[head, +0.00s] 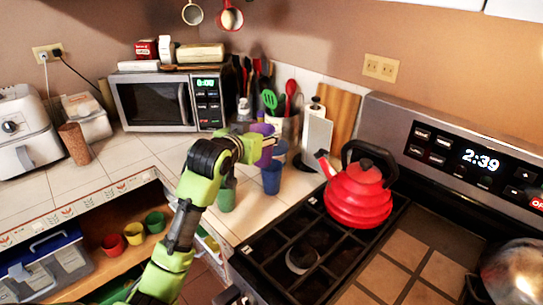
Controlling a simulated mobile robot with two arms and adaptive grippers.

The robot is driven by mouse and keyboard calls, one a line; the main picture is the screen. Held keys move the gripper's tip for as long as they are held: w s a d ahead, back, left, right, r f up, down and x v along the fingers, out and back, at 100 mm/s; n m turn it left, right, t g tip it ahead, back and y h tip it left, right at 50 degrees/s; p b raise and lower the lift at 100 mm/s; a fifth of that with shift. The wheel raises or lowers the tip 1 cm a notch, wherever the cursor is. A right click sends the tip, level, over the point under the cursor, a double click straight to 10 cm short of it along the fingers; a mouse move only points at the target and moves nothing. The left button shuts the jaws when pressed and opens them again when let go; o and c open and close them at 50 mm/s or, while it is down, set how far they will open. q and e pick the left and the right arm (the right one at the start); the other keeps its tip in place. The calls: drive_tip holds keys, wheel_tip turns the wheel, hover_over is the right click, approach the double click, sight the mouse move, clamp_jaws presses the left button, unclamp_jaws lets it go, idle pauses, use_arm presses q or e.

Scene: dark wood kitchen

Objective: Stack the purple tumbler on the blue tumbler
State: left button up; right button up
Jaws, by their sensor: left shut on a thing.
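My left gripper (262,147) reaches in over the counter from the left and is shut on the purple tumbler (262,129). The gripper's fingers and wrist hide part of this tumbler. The blue tumbler (271,179) stands upright on the tiled counter, just below and right of the gripper in the picture. The purple tumbler shows above it in the picture; the exact gap between the two cannot be told. My right gripper is not in view.
A green tumbler (227,199) stands left of the blue one, near my arm. Another bluish cup (281,151) stands behind. A utensil holder (285,128), a microwave (168,101) and a red kettle (357,192) on the stove are nearby. Colored cups sit on a shelf below.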

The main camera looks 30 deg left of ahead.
use_arm(q)
drive_tip(key=w+f+p, duration=0.2)
drive_tip(key=w+f, duration=0.5)
drive_tip(key=f, duration=0.3)
drive_tip(key=shift+w+a+p, duration=0.2)
drive_tip(key=shift+a+p, duration=0.1)
drive_tip(key=shift+a, duration=0.1)
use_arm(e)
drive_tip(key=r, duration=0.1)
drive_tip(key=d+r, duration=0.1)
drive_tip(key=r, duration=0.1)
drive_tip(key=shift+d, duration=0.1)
use_arm(q)
drive_tip(key=shift+f, duration=0.15)
drive_tip(key=shift+f, duration=0.55)
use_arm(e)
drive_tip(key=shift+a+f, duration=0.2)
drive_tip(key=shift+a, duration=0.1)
use_arm(q)
drive_tip(key=o, duration=1.1)
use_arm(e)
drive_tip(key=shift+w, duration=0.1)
